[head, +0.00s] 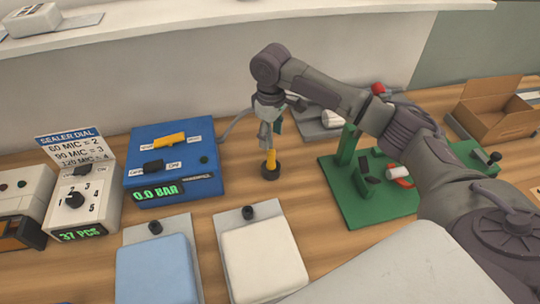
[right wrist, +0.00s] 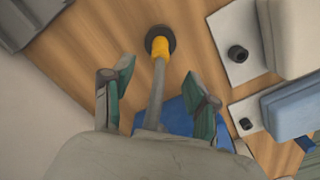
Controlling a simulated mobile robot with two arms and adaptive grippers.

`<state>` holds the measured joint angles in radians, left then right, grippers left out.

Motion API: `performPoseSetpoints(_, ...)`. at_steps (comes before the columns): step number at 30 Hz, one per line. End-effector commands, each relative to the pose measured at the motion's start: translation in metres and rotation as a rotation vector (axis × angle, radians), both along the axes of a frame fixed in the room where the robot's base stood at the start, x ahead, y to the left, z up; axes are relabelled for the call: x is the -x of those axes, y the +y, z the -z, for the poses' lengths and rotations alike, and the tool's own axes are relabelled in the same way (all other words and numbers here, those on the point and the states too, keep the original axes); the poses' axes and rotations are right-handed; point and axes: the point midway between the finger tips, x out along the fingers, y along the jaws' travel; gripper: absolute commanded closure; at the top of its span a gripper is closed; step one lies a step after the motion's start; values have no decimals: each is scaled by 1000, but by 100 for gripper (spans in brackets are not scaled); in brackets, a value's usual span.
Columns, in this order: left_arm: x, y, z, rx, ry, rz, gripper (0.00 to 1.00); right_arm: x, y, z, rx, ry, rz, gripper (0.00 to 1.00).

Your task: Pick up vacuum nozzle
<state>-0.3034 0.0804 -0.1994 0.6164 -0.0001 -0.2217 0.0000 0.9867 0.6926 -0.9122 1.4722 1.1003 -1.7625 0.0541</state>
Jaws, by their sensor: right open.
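The vacuum nozzle (head: 271,160) has a yellow collar and a black cup, and stands on the wooden table right of the blue vacuum unit (head: 150,137). In the right wrist view the nozzle (right wrist: 160,48) shows its black cup and yellow collar ahead of the fingertips, with its grey stem running back between the fingers. My right gripper (head: 270,125) points down over the nozzle; its green-padded fingers (right wrist: 158,75) are apart on either side of the stem. Whether a finger touches the stem cannot be told. My left gripper is not in view.
Two plates with a blue pad (head: 155,270) and a white pad (head: 262,262) lie in front. A green fixture (head: 350,205) stands to the right, a cardboard box (head: 490,110) beyond it. The sealer dial box (head: 85,205) is at left. Bare table surrounds the nozzle's base.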

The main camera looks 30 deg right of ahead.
Motion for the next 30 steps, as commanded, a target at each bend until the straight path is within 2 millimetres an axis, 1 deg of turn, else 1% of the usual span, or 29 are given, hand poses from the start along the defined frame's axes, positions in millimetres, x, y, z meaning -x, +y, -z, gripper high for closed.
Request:
performPoseSetpoints(3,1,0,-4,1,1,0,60,0,0,19,-1,3,0,42)
performPoseSetpoints(8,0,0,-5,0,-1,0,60,0,1,31,-1,-2,0,42)
performPoseSetpoints(11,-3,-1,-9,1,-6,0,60,1,0,38,1,2,0,42)
performPoseSetpoints(15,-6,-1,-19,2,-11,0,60,4,0,58,1,3,0,42)
performPoseSetpoints(19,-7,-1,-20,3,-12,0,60,4,0,77,-1,2,-1,42)
performPoseSetpoints(22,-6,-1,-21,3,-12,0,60,3,0,83,-1,0,0,42)
performPoseSetpoints(28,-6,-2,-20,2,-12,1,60,3,0,84,-1,-2,-1,42)
performPoseSetpoints(29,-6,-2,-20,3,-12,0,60,3,0,84,-1,-2,-1,43)
performPoseSetpoints(30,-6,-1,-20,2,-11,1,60,3,0,84,-1,-2,-1,50)
